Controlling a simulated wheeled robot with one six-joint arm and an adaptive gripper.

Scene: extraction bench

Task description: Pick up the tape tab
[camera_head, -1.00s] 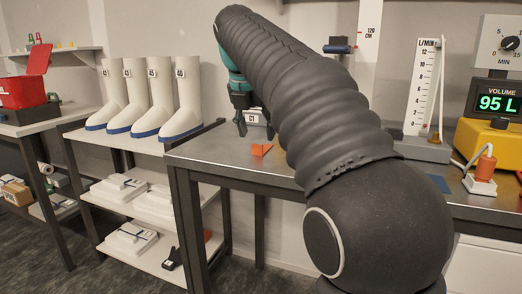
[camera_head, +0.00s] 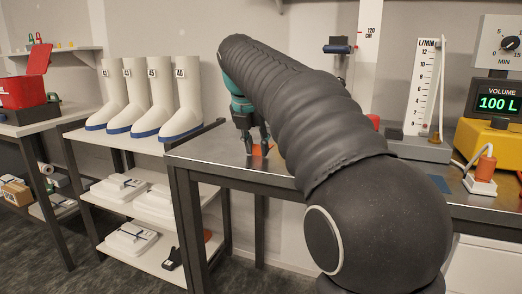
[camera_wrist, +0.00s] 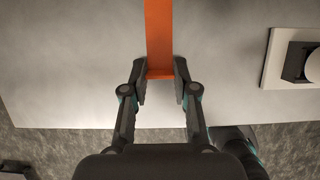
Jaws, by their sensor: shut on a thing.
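The orange tape tab (camera_wrist: 159,35) is a flat strip in the wrist view, running up from between the fingertips to the top edge. In the head view the orange piece (camera_head: 257,150) shows at the fingertips, on or just above the metal bench (camera_head: 205,151); I cannot tell which. My gripper (camera_wrist: 160,82) has a fingertip at each side of the strip's near end and is shut on it.
White boots (camera_head: 182,100) stand on the shelf at left. A flow gauge (camera_head: 421,90) and a yellow volume meter (camera_head: 492,135) reading 100 L stand on the right. A white socket block (camera_head: 480,184) with an orange plug sits near the meter. Bare bench surrounds the gripper.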

